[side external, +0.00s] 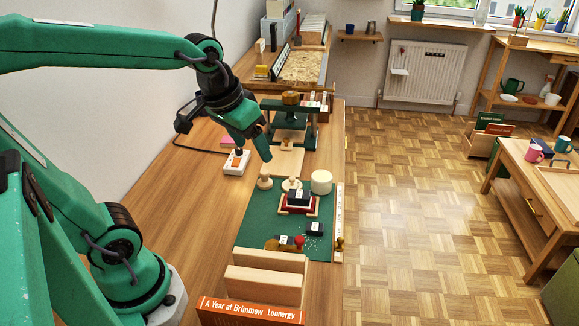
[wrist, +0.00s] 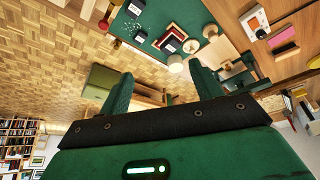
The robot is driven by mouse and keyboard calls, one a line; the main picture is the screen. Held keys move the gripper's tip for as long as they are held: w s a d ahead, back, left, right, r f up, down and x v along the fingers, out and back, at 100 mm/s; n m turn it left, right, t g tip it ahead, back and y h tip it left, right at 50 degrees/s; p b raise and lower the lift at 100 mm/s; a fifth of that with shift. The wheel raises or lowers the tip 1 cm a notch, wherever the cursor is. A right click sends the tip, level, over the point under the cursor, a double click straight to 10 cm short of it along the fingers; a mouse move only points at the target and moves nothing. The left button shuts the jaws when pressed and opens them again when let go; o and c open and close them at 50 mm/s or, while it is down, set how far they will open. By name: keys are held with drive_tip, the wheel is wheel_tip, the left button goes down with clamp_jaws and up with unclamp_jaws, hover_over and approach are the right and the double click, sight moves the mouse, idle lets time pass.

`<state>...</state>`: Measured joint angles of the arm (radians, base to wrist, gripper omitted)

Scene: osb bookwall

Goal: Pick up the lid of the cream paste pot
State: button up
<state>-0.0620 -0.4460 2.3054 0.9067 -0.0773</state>
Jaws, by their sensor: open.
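A cream round pot (side external: 321,183) stands on the green mat, near its far right corner. Its top looks flat and pale, and I cannot make out a separate lid edge. The pot also shows in the wrist view (wrist: 176,64), above the gap between my fingers. Two pale wooden knobbed pieces stand to its left, a near one (side external: 291,185) and a farther one (side external: 265,181); I cannot tell whether either is a lid. My gripper (side external: 262,150) is open and empty, above and to the left of the pot, apart from everything.
A dark red book stack with a dark block (side external: 299,199) sits beside the pot on the mat (side external: 258,222). A green press (side external: 290,125) stands behind. A white box with an orange switch (side external: 237,162) lies left. Wooden boards (side external: 264,278) stand in front.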

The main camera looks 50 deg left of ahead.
drive_tip(key=w+a+f+n+g, duration=0.1)
drive_tip(key=w+a+f, duration=0.2)
drive_tip(key=w, duration=0.3)
drive_tip(key=w+a+f+n+g, duration=0.1)
drive_tip(key=w+a+f+n, duration=0.1)
drive_tip(key=w, duration=0.3)
drive_tip(key=n+g, duration=0.2)
hover_over(291, 179)
wheel_tip(291, 179, down, 12)
drive_tip(key=shift+r, duration=0.15)
drive_tip(key=shift+f, duration=1.3)
drive_tip(key=shift+f, duration=2.6)
drive_tip(key=shift+w, duration=0.1)
drive_tip(key=c, duration=0.7)
